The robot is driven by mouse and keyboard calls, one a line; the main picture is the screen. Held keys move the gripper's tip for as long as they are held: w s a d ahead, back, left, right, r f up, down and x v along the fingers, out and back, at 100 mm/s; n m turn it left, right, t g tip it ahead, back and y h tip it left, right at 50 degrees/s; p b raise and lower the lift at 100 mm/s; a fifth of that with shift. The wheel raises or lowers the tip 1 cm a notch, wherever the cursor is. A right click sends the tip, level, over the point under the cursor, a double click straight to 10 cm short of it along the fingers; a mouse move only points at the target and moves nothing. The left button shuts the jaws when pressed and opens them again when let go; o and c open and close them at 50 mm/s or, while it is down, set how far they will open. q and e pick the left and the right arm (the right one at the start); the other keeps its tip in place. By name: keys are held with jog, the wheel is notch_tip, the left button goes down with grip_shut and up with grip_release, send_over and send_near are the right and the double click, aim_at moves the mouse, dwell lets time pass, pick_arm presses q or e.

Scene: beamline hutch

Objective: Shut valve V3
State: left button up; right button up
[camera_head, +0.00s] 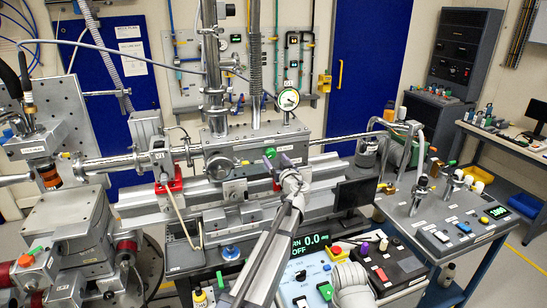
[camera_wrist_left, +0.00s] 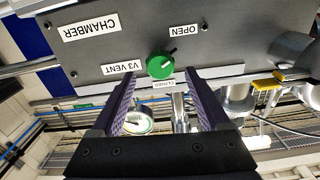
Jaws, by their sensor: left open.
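In the head view the green knob (camera_head: 270,152) is on the chamber front, partly hidden by my gripper. My left gripper (camera_head: 281,161) is open and empty in front of it. Its purple-grey fingertips (camera_wrist_left: 161,82) are spread wider than the knob; contact cannot be told.
A pressure gauge (camera_head: 289,99) stands on top of the chamber. A horizontal beam pipe (camera_head: 110,162) meets the chamber's left side. A dark monitor (camera_head: 354,194) stands to the lower right. A control panel (camera_head: 313,262) lies in front, and a console (camera_head: 455,215) stands at right.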

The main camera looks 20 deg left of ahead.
aim_at(272, 154)
pick_arm(q)
jog(key=x, duration=0.3)
jog(key=shift+s, duration=0.1)
jog(key=shift+c, duration=0.2)
grip_shut()
dwell(0.3)
